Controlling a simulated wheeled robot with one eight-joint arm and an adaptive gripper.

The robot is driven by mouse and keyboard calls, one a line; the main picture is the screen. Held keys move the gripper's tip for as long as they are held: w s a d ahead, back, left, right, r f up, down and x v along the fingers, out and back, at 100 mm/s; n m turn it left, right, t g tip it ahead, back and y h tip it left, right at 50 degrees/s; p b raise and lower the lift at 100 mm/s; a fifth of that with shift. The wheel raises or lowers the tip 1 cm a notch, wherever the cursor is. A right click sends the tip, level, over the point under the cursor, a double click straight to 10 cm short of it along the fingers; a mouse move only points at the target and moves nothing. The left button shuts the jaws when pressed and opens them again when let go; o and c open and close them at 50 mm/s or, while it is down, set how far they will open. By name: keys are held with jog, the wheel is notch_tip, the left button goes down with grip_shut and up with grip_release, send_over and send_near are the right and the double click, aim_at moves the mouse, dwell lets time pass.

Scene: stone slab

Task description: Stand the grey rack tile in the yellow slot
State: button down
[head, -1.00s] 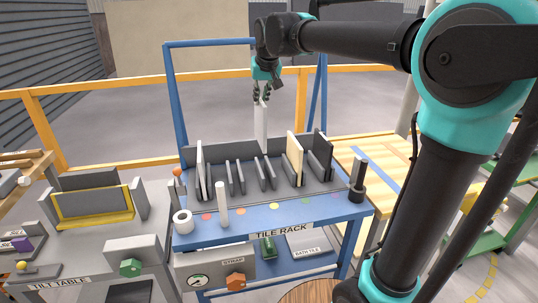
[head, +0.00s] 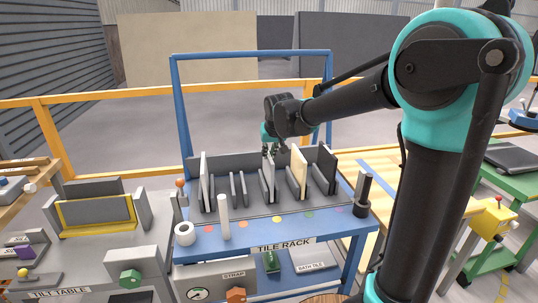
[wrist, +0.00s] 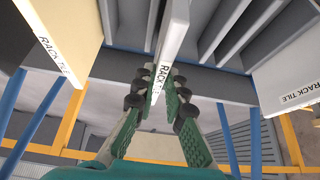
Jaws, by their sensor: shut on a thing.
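The grey rack tile (head: 266,183) stands upright in the rack, between the dividers behind a yellow dot (head: 277,219). Its lower edge is hidden by a divider, so I cannot tell if it touches the slot floor. My gripper (head: 272,151) is above it, shut on its top edge. In the wrist view, my gripper (wrist: 155,100) has its fingers on both sides of the pale tile (wrist: 171,50), which is labelled RACK TILE.
A white post (head: 224,217), a white ring (head: 184,234) and a black post (head: 363,190) stand along the blue front ledge. The tilt table (head: 60,270) is at the left.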

jog(key=shift+f, duration=0.35)
jog(key=c, duration=1.6)
grip_release()
jog(key=v, duration=1.2)
jog(key=s+d+f+m+h, duration=0.1)
jog(key=s+d+f, duration=0.3)
jog(key=d+f, duration=0.25)
jog(key=s+d+f+m, duration=0.1)
jog(key=s+d+f, duration=0.2)
jog(key=d+f, duration=0.4)
jog(key=shift+m+g+h, duration=0.5)
jog(key=shift+m+g, duration=0.1)
jog(key=shift+g, duration=0.1)
jog(key=s+d+f, duration=0.3)
jog(key=s+f, duration=0.1)
jog(key=s, duration=0.1)
jog(key=s+d+f, duration=0.4)
jog(key=s, duration=0.1)
jog(key=s+d+f, duration=0.3)
jog(key=s+f, duration=0.1)
jog(key=shift+s+d, duration=0.2)
jog(key=shift+s, duration=0.2)
